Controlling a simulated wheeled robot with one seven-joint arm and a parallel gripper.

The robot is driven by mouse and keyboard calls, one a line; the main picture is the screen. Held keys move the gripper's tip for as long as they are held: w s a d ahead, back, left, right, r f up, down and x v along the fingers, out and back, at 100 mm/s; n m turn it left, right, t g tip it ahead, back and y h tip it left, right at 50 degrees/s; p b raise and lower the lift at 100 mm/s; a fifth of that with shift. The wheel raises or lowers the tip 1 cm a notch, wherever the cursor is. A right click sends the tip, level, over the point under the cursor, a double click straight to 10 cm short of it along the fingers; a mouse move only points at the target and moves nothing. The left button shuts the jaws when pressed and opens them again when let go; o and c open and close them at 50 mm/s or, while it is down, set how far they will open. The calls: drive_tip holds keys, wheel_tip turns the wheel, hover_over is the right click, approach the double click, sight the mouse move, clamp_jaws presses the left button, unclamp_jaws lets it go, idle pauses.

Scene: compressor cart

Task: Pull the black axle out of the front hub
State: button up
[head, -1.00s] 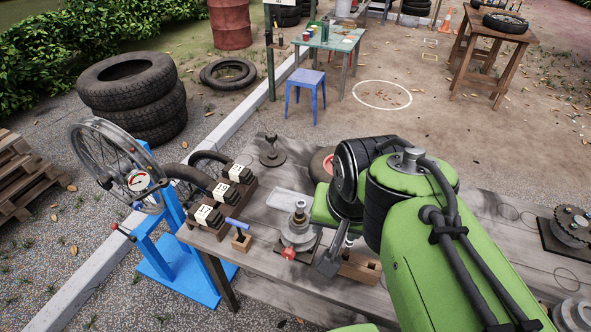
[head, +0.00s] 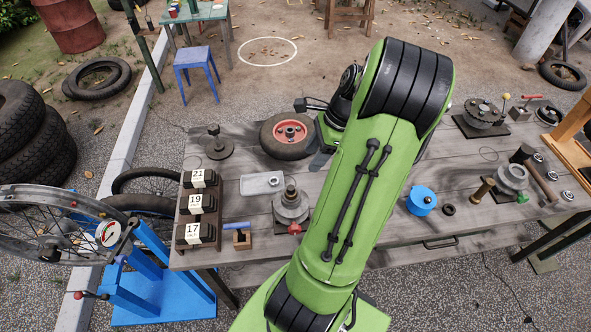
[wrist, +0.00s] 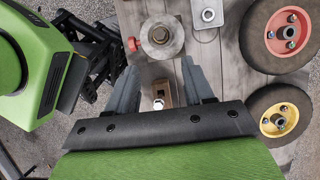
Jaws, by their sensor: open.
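My gripper (wrist: 160,82) is open in the wrist view, its two grey fingers apart and pointing at the bench. Between and below them a small silver, round-ended piece (wrist: 158,102) stands in a brown wooden block (wrist: 169,92). My fingers do not visibly touch it. My own arm hides this spot in the head view. I cannot tell a black axle or the front hub for sure. A grey hub-like part (head: 512,179) with a dark cylinder (head: 522,154) by it stands at the bench's right.
A grey stepped fixture (head: 290,204) with a red knob stands left of my arm, also in the wrist view (wrist: 162,36). A red-centred wheel (head: 288,136), metal tray (head: 262,184), numbered rack (head: 198,207) and blue reel (head: 421,200) share the bench. A spoked wheel (head: 60,227) stands left.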

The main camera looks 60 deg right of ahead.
sight(292, 188)
drive_tip(key=b+x, duration=0.3)
drive_tip(key=x, duration=1)
clamp_jaws()
